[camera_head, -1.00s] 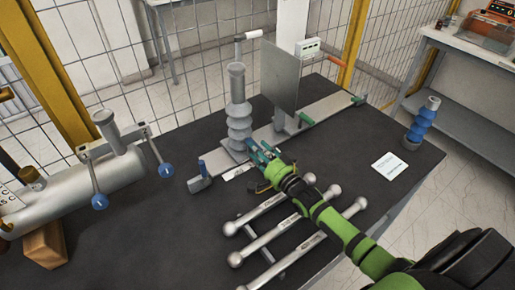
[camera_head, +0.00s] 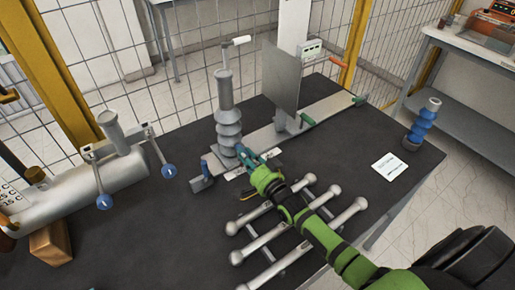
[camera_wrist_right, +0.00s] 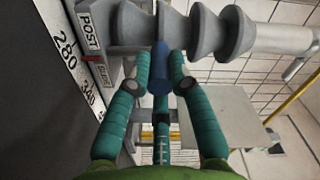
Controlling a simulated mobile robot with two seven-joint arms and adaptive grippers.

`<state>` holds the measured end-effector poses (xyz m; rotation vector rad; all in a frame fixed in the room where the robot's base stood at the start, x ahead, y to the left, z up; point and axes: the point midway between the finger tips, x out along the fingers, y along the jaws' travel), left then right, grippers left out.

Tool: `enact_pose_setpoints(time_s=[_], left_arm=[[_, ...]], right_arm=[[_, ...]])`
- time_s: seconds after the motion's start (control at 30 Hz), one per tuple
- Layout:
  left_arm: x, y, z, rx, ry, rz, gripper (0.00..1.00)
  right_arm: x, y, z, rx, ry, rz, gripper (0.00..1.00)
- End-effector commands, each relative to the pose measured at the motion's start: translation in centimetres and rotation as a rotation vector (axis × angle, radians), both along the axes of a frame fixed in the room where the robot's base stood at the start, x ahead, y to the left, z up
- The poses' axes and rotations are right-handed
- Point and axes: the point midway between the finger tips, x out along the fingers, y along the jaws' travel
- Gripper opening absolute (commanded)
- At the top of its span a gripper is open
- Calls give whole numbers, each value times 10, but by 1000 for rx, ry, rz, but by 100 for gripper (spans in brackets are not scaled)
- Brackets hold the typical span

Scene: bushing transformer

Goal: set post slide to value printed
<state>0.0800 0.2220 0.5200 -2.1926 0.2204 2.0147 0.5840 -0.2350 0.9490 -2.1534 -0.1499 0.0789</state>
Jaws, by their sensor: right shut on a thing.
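The grey ribbed post (camera_head: 228,115) stands upright on the grey rail (camera_head: 325,112), near the rail's left end. In the wrist view the post (camera_wrist_right: 205,32) lies across the top, with a plate reading "POST SLIDE" (camera_wrist_right: 92,38) and a red mark beside a white scale (camera_wrist_right: 66,45). "280" is legible near the mark. My right gripper (camera_head: 246,157) is at the post's base; in the wrist view its fingers (camera_wrist_right: 160,88) are closed around a blue handle (camera_wrist_right: 159,62). The white card (camera_head: 390,166) lies on the table at right; its print is too small to read. My left gripper is out of view.
A grey upright plate (camera_head: 281,77) stands on the rail behind the post. Several ball-ended silver bars (camera_head: 275,234) lie under and beside my right arm. A grey cylinder (camera_head: 75,192) rests at left.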

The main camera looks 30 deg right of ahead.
Motion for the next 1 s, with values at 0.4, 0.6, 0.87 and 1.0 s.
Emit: enact_pose_setpoints(time_s=[0.4, 0.6, 0.87, 1.0], left_arm=[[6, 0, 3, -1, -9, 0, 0], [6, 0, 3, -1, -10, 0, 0], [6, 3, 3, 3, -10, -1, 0], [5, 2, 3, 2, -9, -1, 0]], right_arm=[[-2, 14, 0, -3, 0, 1, 25], [-2, 13, 0, -2, 0, 1, 45], [-6, 13, -1, -2, 1, 0, 45], [-24, 10, -2, -1, 3, 0, 45]])
